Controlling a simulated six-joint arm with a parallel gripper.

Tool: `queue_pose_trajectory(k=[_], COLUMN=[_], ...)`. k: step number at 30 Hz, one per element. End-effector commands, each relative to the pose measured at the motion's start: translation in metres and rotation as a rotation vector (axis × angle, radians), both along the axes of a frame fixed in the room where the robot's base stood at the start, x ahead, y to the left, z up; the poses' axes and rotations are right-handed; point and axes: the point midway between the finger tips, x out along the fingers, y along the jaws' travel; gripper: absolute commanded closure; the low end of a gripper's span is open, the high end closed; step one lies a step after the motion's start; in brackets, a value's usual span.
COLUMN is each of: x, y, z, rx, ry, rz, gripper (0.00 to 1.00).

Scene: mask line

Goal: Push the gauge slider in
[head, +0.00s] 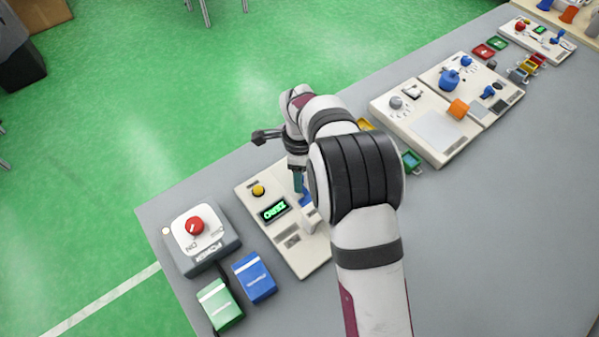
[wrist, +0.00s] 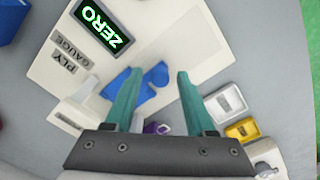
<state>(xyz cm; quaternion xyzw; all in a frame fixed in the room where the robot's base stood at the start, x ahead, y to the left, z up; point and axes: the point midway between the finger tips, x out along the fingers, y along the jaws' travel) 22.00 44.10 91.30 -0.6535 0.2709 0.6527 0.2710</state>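The gauge panel (head: 309,259) is a cream board under my arm. In the wrist view it carries a "PLY GAUGE" label (wrist: 72,54) and a green display (wrist: 101,22) reading ZERO. A pale raised block (wrist: 72,117) sits beside the label, near my gripper's left side; it seems to be the gauge slider. It also shows in the head view (head: 311,219). My gripper (wrist: 159,72) points down over the panel with its two teal fingers apart. Blue pieces (wrist: 124,84) lie below and between the fingers; no grip on them shows. My arm hides part of the panel in the head view.
A red-knob box (head: 203,247), a green box (head: 220,306) and a blue box (head: 254,277) stand left of the panel. A yellow tray (wrist: 242,131) and a white tray (wrist: 225,101) are right of my fingers. More panels (head: 418,125) stand farther back.

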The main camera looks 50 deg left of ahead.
Motion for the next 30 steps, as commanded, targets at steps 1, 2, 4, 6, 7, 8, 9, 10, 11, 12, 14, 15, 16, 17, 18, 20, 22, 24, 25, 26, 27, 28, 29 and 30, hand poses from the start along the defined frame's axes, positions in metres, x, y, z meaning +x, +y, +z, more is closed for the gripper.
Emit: queue_pose_trajectory(k=[1, 2, 4, 6, 7, 8, 9, 10, 11, 12, 14, 15, 16, 17, 18, 20, 22, 24, 25, 26, 27, 28, 29, 30], x=[0.0001, 0.0001, 0.0001, 0.0001, 0.0001, 0.0, 0.0, 0.0, 0.0, 0.0, 0.0, 0.0, -0.0001, -0.0001, -0.0001, -0.0001, -0.0001, -0.0001, -0.0001, -0.0001, -0.0001, -0.0001, -0.0002, -0.0002], y=[0.0001, 0.0001, 0.0001, 0.0001, 0.0001, 0.0001, 0.0001, 0.0001, 0.0001, 0.0001, 0.0001, 0.0001, 0.0002, 0.0002, 0.0002, 0.0002, 0.0003, 0.0003, 0.0003, 0.0003, 0.0003, 0.0003, 0.0004, 0.0004], z=[0.0002, 0.0002, 0.0003, 0.0004, 0.0004, 0.0004, 0.0004, 0.0005, 0.0005, 0.0005, 0.0006, 0.0006, 0.0006, 0.0006, 0.0007, 0.0007, 0.0008, 0.0008, 0.0009, 0.0009, 0.0009, 0.0009, 0.0009, 0.001], rx=[0.0, 0.0, 0.0, 0.0, 0.0, 0.0, 0.0, 0.0, 0.0, 0.0, 0.0, 0.0, 0.0, 0.0, 0.0, 0.0, 0.001, 0.001, 0.001, 0.001, 0.001, 0.001, 0.001, 0.001], ry=[0.0, 0.0, 0.0, 0.0, 0.0, 0.0, 0.0, 0.0, 0.0, 0.0, 0.0, 0.0, 0.0, 0.0, 0.0, 0.0, 0.001, 0.001, 0.001, 0.001, 0.001, 0.001, 0.001, 0.001], rz=[0.0, 0.0, 0.0, 0.0, 0.0, 0.0, 0.0, 0.0, 0.0, 0.0, 0.0, 0.0, 0.0, 0.0, 0.0, 0.0, 0.0, 0.0, 0.0, 0.0, 0.0, 0.0, 0.0, 0.0], gripper=[0.56, 0.61, 0.74, 0.87, 0.92, 0.97, 1.0, 1.0, 1.0, 1.0, 1.0, 1.0, 1.0, 1.0, 1.0, 1.0, 1.0, 1.0, 1.0, 1.0, 1.0, 1.0, 1.0, 1.0])
